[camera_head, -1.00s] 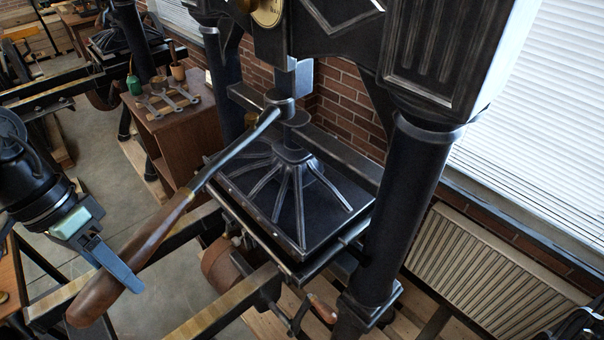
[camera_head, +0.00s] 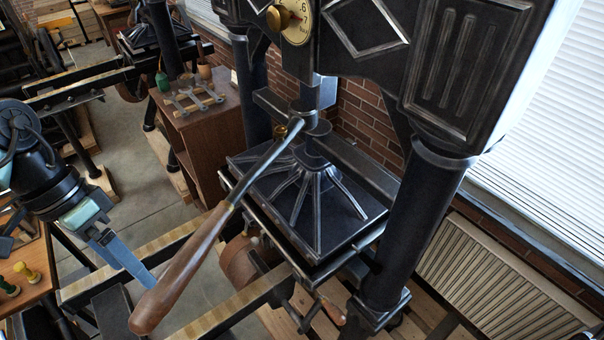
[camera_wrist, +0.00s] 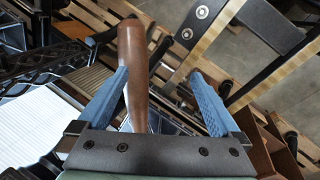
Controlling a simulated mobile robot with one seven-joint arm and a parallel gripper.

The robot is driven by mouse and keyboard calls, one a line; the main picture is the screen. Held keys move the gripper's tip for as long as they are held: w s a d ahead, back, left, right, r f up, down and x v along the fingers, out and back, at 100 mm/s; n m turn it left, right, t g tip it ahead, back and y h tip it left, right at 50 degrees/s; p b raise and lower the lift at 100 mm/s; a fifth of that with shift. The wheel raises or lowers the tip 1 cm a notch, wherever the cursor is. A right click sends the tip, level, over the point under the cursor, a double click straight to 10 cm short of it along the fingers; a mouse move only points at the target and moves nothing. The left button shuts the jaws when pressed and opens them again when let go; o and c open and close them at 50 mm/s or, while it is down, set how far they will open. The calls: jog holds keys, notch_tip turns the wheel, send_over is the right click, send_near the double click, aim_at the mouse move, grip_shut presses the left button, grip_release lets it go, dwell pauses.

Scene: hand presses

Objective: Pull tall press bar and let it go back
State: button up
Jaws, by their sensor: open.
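The tall press bar is a dark metal lever (camera_head: 262,160) with a long brown wooden handle (camera_head: 180,272). It reaches from the press spindle (camera_head: 312,125) down toward the front left. My gripper (camera_head: 148,277) is open beside the handle's lower part, at its left edge in the head view. In the wrist view the handle (camera_wrist: 133,60) shows between the blue fingers of my gripper (camera_wrist: 160,76), nearer the left finger. I cannot tell whether that finger touches it. In the head view the far finger is not clearly seen.
The press has a black column (camera_head: 420,220) at right and a black platen (camera_head: 300,200) under the spindle. Striped rails (camera_head: 230,310) run below the handle. A wooden cabinet (camera_head: 215,140) with wrenches stands behind. A table (camera_head: 30,270) with small tools is at the left.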

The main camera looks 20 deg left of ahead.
jog(key=s+a+r, duration=0.1)
jog(key=s+r, duration=0.1)
jog(key=s, duration=0.4)
jog(key=s+a+r, duration=0.1)
jog(key=s+r, duration=0.2)
jog(key=s, duration=0.3)
jog(key=s+a+r+b, duration=0.1)
jog(key=s+r, duration=0.1)
jog(key=s, duration=0.3)
jog(key=shift+s+a+r, duration=0.2)
jog(key=shift+s+r, duration=0.1)
jog(key=shift+s, duration=0.1)
